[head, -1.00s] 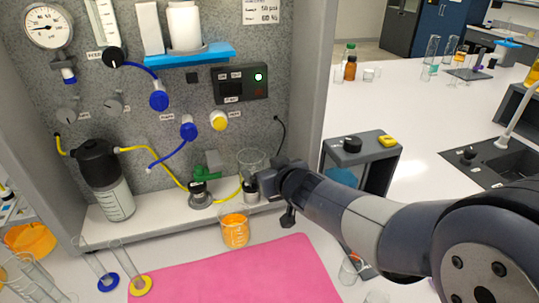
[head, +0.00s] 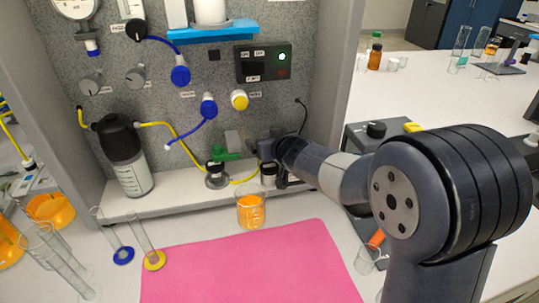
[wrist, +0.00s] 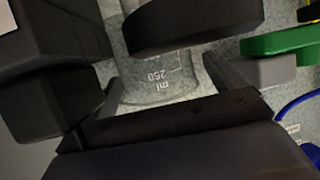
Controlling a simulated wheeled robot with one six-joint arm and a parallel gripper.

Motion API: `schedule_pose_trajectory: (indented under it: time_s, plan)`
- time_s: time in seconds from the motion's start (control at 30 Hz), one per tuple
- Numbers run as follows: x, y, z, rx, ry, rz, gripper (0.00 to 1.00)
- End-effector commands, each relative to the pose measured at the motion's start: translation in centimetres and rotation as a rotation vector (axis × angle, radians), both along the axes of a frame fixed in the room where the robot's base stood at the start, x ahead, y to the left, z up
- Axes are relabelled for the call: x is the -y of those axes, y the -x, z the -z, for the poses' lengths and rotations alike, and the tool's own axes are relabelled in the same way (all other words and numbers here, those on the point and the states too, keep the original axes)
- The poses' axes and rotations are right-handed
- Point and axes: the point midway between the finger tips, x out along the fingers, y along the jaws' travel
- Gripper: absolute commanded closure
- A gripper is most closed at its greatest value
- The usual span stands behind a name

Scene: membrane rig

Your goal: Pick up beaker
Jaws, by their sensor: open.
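A clear glass beaker (wrist: 160,75) with an upside-down "250 ml" mark lies between my gripper's fingers in the wrist view. My gripper (head: 264,152) is open, at the back ledge of the rig, and hides most of this beaker in the head view. Its fingers stand on either side of the glass; I cannot tell whether either touches it. Another beaker (head: 250,212), holding orange liquid, stands in front of the ledge, below my gripper in the head view.
A green-handled valve (head: 226,155) with yellow tubing is just left of my gripper. A capped bottle (head: 127,165) stands further left. A pink mat (head: 250,265) lies clear in front. Glass cylinders stand at front left.

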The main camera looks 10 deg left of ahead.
Motion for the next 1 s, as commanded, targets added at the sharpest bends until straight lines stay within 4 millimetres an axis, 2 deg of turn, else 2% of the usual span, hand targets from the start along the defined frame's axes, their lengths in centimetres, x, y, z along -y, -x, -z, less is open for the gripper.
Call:
schedule_pose_trajectory:
  time_s: [0.23, 0.83, 1.0]
  plan:
    - [-0.05, -0.08, 0.04, 0.0, 0.0, 0.0, 0.11]
    - [-0.03, -0.06, 0.03, 0.0, 0.0, 0.0, 0.6]
    - [-0.03, -0.07, 0.0, 0.0, 0.0, 0.0, 0.6]
